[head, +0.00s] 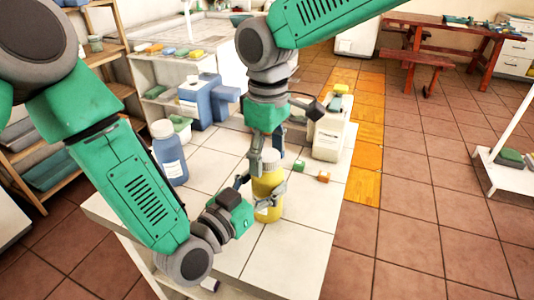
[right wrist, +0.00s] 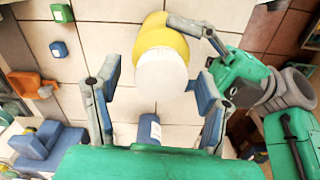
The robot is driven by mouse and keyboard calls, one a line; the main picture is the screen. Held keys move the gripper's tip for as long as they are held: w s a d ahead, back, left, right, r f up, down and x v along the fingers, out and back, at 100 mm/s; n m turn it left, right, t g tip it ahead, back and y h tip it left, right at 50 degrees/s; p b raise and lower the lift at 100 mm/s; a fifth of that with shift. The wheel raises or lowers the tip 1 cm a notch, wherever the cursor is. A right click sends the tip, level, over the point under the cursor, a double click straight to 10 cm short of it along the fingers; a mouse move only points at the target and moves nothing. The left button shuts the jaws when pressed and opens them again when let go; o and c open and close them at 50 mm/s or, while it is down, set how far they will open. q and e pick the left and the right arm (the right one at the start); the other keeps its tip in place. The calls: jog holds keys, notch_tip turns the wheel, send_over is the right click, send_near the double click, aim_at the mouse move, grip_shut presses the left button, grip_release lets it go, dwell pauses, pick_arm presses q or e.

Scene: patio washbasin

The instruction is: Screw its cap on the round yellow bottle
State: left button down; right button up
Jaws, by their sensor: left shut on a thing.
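The round yellow bottle (head: 268,187) stands upright on the white tiled table. Its pale cap (head: 271,158) sits on top of it; how tightly it is seated I cannot tell. My left gripper (head: 269,197) is shut on the bottle's body from the left. My right gripper (head: 268,147) points down from above, its fingers on either side of the cap. In the right wrist view the white cap (right wrist: 162,75) covers part of the yellow bottle (right wrist: 160,38), with gaps between it and the open fingers (right wrist: 158,82).
A blue bottle (head: 170,160) with a white cap stands at the left. A white jug (head: 328,138) stands at the right. The table's front right (head: 305,215) is clear.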

notch_tip(320, 180, up, 12)
jog(key=shift+w, duration=0.15)
dwell(0.5)
jog(key=shift+f, duration=0.1)
pick_arm(q)
jog(key=shift+c, duration=2.2)
grip_release()
jog(key=v, duration=1.2)
